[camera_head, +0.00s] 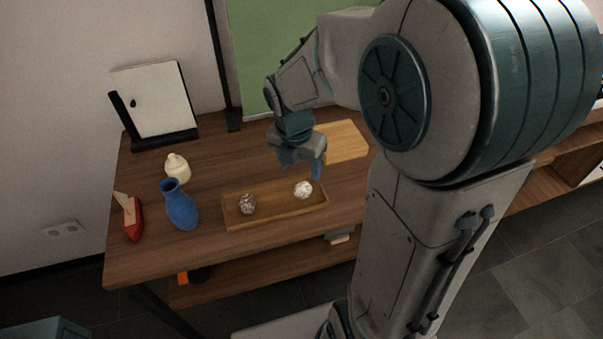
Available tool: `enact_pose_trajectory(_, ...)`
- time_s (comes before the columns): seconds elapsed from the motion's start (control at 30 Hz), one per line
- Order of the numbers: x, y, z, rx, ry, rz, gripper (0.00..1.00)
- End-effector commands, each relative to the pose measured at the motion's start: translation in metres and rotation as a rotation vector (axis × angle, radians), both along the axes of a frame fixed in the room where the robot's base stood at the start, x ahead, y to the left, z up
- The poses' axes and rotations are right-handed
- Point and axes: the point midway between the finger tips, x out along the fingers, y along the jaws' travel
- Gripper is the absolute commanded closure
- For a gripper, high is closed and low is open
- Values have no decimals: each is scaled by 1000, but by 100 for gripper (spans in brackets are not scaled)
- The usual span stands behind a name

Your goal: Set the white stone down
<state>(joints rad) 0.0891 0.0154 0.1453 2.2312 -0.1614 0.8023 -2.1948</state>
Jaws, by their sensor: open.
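The white stone (303,190) is a pale, speckled round stone. It rests in the right part of a shallow wooden tray (283,222) on the table. A reddish-brown speckled stone (247,204) lies in the left part of the same tray, apart from it. My gripper (302,172) is open, with its fingers pointing down just above and behind the white stone. From this angle I cannot tell whether a fingertip touches the stone. Nothing shows between the fingers.
A blue vase (180,207), a cream jar (177,168) and a red object with a pale top (131,216) stand left of the tray. A light wooden board (345,141) lies behind my gripper. A white panel on a black stand (155,100) is at the back left. The front left tabletop is clear.

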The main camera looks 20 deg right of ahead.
Motion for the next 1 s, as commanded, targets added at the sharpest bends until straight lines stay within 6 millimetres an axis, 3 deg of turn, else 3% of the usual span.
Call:
enact_pose_trajectory(0.13,-2,3,22,0,-3,1,39)
enact_pose_trajectory(0.37,-9,3,33,12,-13,-89,39)
enact_pose_trajectory(0.57,-31,3,40,69,-64,-478,39)
enact_pose_trajectory(1.0,-87,4,50,251,-154,-1520,39)
